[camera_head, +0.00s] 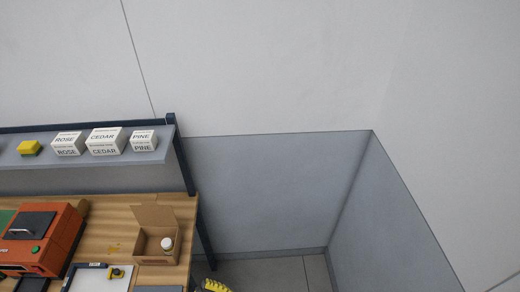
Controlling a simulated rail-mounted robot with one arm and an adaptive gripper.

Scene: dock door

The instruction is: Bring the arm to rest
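My arm and my gripper do not show in the head view, so I cannot see the gripper's pose or whether it holds anything. A yellow object with dark markings (214,286) is cut off by the bottom edge, just right of the bench; I cannot tell what it is.
A wooden bench (112,212) at lower left bears an orange machine (62,243), an open cardboard box (146,250) with a white-capped item inside, and a clipboard (92,279). The shelf (15,157) above holds labelled white boxes (104,141) and a yellow block (29,148).

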